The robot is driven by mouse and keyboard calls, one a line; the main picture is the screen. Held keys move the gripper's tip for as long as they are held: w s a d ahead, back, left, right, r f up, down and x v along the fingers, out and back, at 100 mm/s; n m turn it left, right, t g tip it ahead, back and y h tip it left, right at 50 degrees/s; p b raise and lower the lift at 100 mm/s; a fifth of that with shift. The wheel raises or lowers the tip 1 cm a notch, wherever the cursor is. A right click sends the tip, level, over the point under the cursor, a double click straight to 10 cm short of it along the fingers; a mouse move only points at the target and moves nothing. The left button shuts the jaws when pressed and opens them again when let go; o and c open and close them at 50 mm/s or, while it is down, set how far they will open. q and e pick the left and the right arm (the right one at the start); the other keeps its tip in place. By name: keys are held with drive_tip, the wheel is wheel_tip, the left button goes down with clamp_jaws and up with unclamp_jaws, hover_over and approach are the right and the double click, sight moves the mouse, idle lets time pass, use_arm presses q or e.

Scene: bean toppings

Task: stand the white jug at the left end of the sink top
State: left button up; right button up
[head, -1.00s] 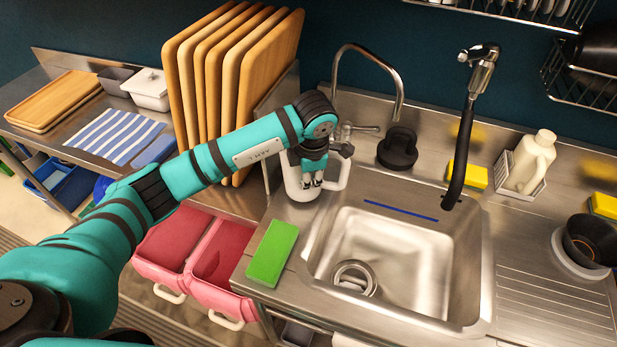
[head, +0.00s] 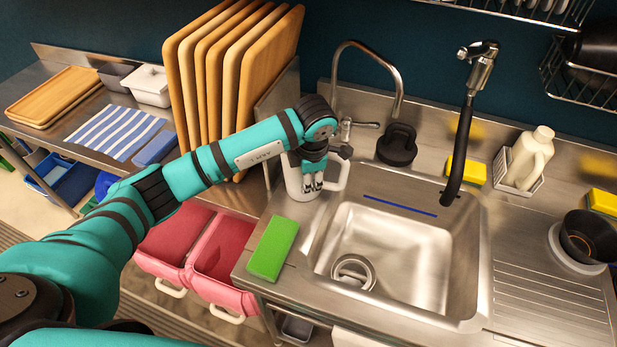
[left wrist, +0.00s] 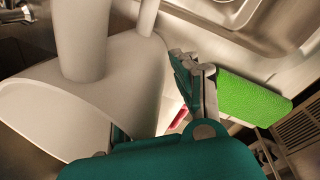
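The white jug (head: 293,181) stands upright on the left end of the steel sink top (head: 330,150), left of the basin. Its handle (head: 336,180) points right in the head view. My left gripper (head: 312,184) points down at the jug's near right side, close to the handle. The jug (left wrist: 125,85) fills the left of the left wrist view. There, one finger of my left gripper (left wrist: 186,78) shows beside the jug's wall; the other side is largely hidden by the jug. I cannot tell whether the fingers grip it. My right gripper is out of view.
A green sponge (head: 272,248) lies in front of the jug, by the basin (head: 395,255). A tap (head: 372,60) and a black stopper (head: 397,145) stand behind. Upright wooden boards (head: 220,80) are to the left. Pink bins (head: 215,262) hang below left.

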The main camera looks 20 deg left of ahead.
use_arm(q)
wheel_tip(320, 180, up, 12)
drive_tip(key=s+d+b, duration=0.1)
drive_tip(key=b, duration=0.2)
drive_tip(key=shift+s+d+f+b, duration=0.15)
drive_tip(key=shift+s+f+b, duration=0.05)
drive_tip(key=shift+s+b, duration=0.2)
